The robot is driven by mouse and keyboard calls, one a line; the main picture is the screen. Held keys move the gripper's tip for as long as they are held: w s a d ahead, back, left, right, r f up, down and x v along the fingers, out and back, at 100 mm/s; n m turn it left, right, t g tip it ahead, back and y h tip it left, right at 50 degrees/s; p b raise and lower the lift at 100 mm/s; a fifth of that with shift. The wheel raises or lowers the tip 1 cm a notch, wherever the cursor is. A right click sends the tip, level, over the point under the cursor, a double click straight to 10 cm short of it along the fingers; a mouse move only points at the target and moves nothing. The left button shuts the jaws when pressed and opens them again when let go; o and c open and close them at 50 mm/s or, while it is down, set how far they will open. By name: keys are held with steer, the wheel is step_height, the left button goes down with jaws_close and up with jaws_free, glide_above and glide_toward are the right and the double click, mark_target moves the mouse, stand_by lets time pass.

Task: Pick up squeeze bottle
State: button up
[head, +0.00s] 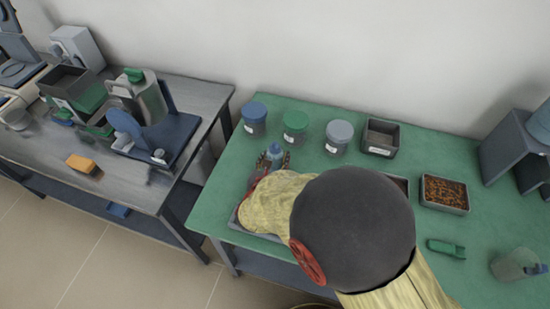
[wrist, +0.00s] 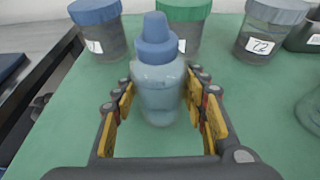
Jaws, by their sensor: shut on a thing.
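The squeeze bottle (wrist: 159,92) is translucent pale blue with a darker blue cap and nozzle. It stands upright between the fingers of my gripper (wrist: 160,105) in the wrist view, and the fingers are shut on it. In the head view the bottle's top (head: 274,151) shows just beyond my gripper (head: 272,163). My arm hides the lower part of the bottle there. I cannot tell whether its base touches the green table.
Lidded jars stand behind the bottle: blue (head: 254,117), green (head: 295,125) and grey (head: 339,136). A grey bin (head: 380,137) is to their right. A tray of brown bits (head: 444,194), a green object (head: 446,248) and a clear beaker (head: 514,264) lie farther right on the green table (head: 232,180).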

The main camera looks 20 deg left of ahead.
mark_target(273, 155)
jaws_close()
steer(key=shift+r, duration=0.1)
stand_by(0.3)
steer(key=shift+r+p, duration=0.4)
steer(key=shift+r, duration=0.15)
step_height(273, 155, up, 2)
steer(key=shift+r+p, duration=0.25)
steer(key=shift+p, duration=0.5)
steer(key=s+r+p, duration=0.1)
steer(key=s+r, duration=0.1)
steer(key=s+d+r+p, duration=0.1)
steer(key=s+r, duration=0.1)
steer(key=r, duration=0.1)
steer(key=shift+s+d+r, duration=0.1)
steer(key=shift+s, duration=0.05)
steer(key=d+p+v, duration=0.1)
steer(key=p+v, duration=0.2)
steer(key=v, duration=0.7)
steer(key=shift+d, duration=0.25)
